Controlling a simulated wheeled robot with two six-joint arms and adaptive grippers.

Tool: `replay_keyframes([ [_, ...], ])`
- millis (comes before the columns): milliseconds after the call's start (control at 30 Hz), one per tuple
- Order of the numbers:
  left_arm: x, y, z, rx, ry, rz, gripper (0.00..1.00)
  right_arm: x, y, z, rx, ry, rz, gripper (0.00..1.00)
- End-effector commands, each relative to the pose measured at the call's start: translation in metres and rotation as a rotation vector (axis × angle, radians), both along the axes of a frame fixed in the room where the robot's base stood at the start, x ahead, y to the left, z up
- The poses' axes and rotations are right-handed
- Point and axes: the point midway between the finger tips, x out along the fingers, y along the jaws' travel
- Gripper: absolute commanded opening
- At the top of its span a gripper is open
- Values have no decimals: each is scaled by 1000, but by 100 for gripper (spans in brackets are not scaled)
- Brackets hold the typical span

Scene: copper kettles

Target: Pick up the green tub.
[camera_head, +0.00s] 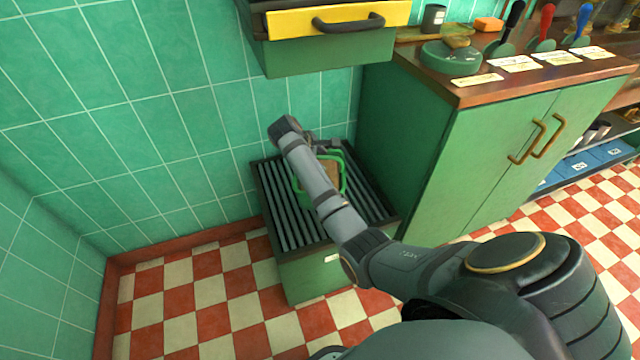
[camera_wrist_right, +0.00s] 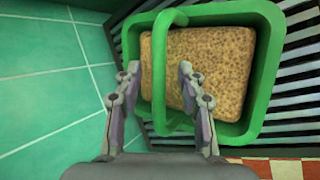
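The green tub (camera_head: 343,178) sits on the slatted top of a low green unit, partly hidden behind my right arm in the head view. In the right wrist view the tub (camera_wrist_right: 262,105) has a rounded square rim and an arched green handle (camera_wrist_right: 159,85). A brown speckled block (camera_wrist_right: 222,65) lies inside it. My right gripper (camera_wrist_right: 158,72) is open above the tub. Its two fingers appear on either side of the handle, with visible gaps between them and it. In the head view the right gripper (camera_head: 322,146) is small and partly hidden. My left gripper is not in view.
The slatted unit (camera_head: 285,225) stands against the green tiled wall (camera_head: 190,130). A yellow-fronted drawer (camera_head: 345,18) hangs above it. A green cabinet (camera_head: 470,150) with utensils on top stands right of it. The checkered floor (camera_head: 200,310) is clear in front.

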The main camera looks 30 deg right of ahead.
Motion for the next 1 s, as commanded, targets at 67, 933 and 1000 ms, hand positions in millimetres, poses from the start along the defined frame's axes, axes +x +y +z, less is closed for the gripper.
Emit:
replay_keyframes([
  [67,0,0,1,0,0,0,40,0,0,1,0,0,0,40],
  [933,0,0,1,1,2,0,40,1,0,3,-2,-5,-1,0],
  [1000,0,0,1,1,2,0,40,1,0,3,-2,-4,0,0],
])
